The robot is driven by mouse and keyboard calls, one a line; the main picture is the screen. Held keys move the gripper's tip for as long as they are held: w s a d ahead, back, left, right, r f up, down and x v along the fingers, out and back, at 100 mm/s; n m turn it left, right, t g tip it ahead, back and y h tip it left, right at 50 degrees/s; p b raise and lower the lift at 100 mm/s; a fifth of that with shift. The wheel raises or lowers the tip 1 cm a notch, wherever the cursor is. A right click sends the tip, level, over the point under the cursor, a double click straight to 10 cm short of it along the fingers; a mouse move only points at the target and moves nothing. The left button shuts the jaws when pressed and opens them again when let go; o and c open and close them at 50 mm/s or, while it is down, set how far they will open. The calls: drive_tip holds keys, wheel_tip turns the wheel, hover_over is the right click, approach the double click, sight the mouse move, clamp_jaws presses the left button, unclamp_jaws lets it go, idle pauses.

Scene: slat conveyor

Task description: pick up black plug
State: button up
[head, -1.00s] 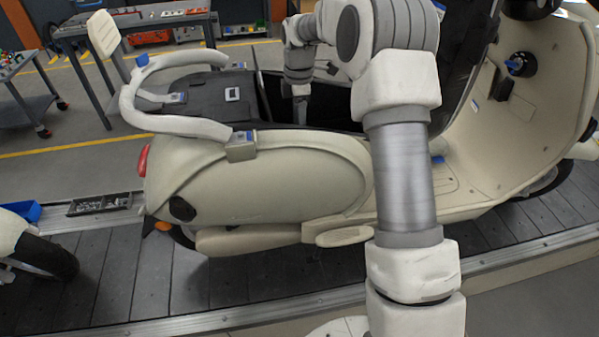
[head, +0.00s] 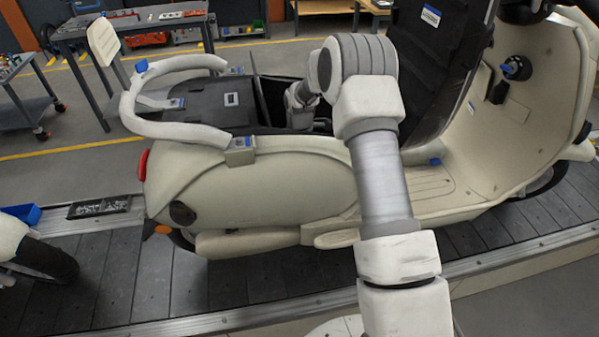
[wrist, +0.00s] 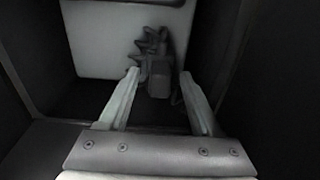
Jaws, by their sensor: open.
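In the wrist view my gripper (wrist: 159,74) is open, its two pale fingers pointing into a dark compartment. A dark grey, blocky piece that looks like the black plug (wrist: 160,82) sits between the fingertips, with a gap to each side. I cannot tell how deep it lies relative to the tips. A branched dark shape (wrist: 151,42) is just beyond it, against a pale panel (wrist: 105,40). In the head view my arm reaches into the open bay under the scooter's raised seat (head: 432,60); the fingers and the plug are hidden there.
Dark walls stand close on both sides in the wrist view. The cream scooter (head: 270,185) stands on the slat conveyor (head: 110,270), its pale grab rail (head: 130,105) at the left. A small parts tray (head: 98,208) lies left of the scooter.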

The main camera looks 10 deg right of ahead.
drive_tip(key=shift+f, duration=0.2)
clamp_jaws()
drive_tip(key=shift+r, duration=0.1)
wheel_tip(320, 180, up, 10)
drive_tip(key=shift+f+b, duration=0.1)
drive_tip(key=shift+b, duration=0.25)
wheel_tip(320, 180, up, 12)
drive_tip(key=p, duration=0.8)
idle(2.8)
